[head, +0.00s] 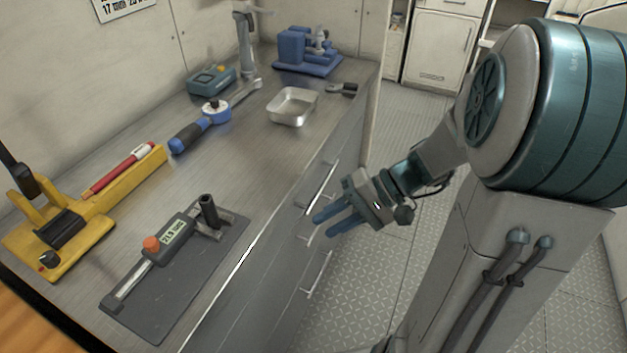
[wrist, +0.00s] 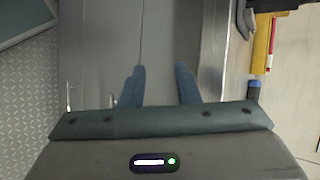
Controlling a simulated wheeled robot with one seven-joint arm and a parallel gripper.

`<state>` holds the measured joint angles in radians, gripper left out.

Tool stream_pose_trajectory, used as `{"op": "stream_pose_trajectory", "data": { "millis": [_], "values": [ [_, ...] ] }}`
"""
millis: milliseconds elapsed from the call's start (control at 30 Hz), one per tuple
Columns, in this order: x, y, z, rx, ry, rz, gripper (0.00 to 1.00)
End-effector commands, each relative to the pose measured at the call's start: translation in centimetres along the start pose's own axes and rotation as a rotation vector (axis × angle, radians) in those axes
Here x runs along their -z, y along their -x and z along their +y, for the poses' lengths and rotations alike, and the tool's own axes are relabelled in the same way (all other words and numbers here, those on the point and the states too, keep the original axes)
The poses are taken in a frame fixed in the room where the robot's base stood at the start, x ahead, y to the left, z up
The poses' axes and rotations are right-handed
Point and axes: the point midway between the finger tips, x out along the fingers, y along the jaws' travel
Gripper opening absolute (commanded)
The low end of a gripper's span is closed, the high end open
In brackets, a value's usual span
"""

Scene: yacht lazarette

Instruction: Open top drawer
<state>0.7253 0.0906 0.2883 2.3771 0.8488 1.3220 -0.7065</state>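The grey drawer unit (head: 262,262) sits under the counter, with several bar handles on its front. The uppermost handle (head: 322,188) lies just above and left of my gripper; a lower handle (head: 318,274) is below it. My gripper (head: 316,226) has blue fingers and is open, pointing at the drawer fronts. In the wrist view the fingers (wrist: 158,84) stand apart with nothing seen between them; a seam between drawer fronts runs behind. The drawer fronts look flush. I cannot tell whether a finger touches a handle.
The metal counter (head: 225,160) carries a yellow tool (head: 130,180), a dark plate with a digital gauge (head: 190,270), a metal tray (head: 292,106) and a blue device (head: 305,52). The patterned floor (head: 365,280) beside the drawers is clear. A white cabinet (head: 438,48) stands behind.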

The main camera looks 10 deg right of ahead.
Motion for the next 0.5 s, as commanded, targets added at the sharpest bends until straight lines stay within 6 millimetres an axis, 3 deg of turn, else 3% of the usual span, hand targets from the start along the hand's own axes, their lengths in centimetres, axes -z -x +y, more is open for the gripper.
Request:
{"op": "stream_pose_trajectory", "data": {
  "millis": [33,200,500],
  "values": [
    [1.4,-1.1,2.3,0.077,-0.012,0.019,0.29],
    [5.2,-1.1,5.5,0.341,-0.006,0.12,0.29],
    [11.0,2.0,11.9,0.734,0.049,0.401,0.29]
  ]
}}
